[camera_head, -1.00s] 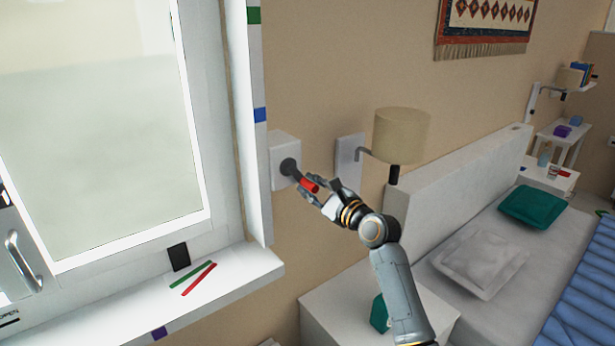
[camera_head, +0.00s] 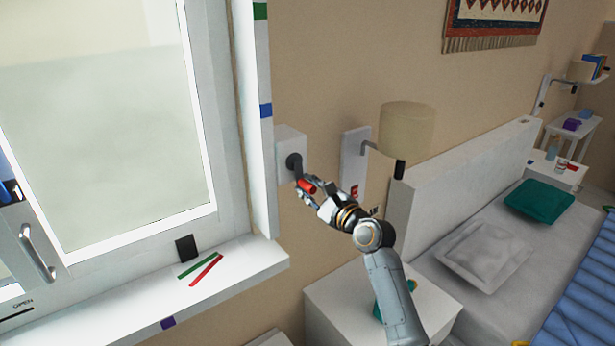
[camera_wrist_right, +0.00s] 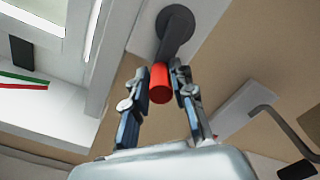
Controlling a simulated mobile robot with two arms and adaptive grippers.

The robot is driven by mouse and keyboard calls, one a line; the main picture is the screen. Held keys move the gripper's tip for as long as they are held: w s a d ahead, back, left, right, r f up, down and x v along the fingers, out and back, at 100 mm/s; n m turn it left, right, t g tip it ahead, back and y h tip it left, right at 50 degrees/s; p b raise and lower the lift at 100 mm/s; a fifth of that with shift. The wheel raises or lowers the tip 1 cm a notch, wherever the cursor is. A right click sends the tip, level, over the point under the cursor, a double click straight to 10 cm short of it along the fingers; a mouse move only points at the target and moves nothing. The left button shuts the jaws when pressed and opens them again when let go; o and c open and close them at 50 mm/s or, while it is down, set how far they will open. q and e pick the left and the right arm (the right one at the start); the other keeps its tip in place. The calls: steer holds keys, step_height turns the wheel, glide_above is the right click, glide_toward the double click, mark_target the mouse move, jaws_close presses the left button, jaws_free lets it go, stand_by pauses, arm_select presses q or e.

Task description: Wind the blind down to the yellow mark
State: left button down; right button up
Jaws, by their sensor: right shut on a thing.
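A white crank box (camera_head: 285,143) is on the wall right of the window, with a dark crank arm (camera_head: 294,164) and a red handle (camera_head: 305,187). My right gripper (camera_head: 309,188) is shut on the red handle, below and slightly right of the hub. In the right wrist view, its fingers (camera_wrist_right: 164,74) lie either side of the red handle (camera_wrist_right: 160,84). The window pane (camera_head: 110,140) has a paler band above a greyer area; I cannot tell surely which is blind. Green (camera_head: 260,11) and blue (camera_head: 265,110) marks are on the frame edge; I see no yellow mark there. My left gripper is out of view.
A green stick and a red stick (camera_head: 206,270) lie on the sill (camera_head: 235,282), which has a purple mark (camera_head: 168,322). A wall lamp (camera_head: 405,130), a bedside table (camera_head: 335,300) and a bed (camera_head: 470,220) are to the right, close to my right arm.

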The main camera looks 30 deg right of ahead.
steer(key=shift+a+r, duration=0.1)
steer(key=shift+a, duration=0.65)
steer(key=shift+a+r+p, duration=0.2)
steer(key=shift+a+p, duration=0.15)
steer(key=shift+p, duration=0.55)
steer(key=shift+a+p, duration=0.3)
steer(key=shift+s+a, duration=0.1)
steer(key=shift+a, duration=0.15)
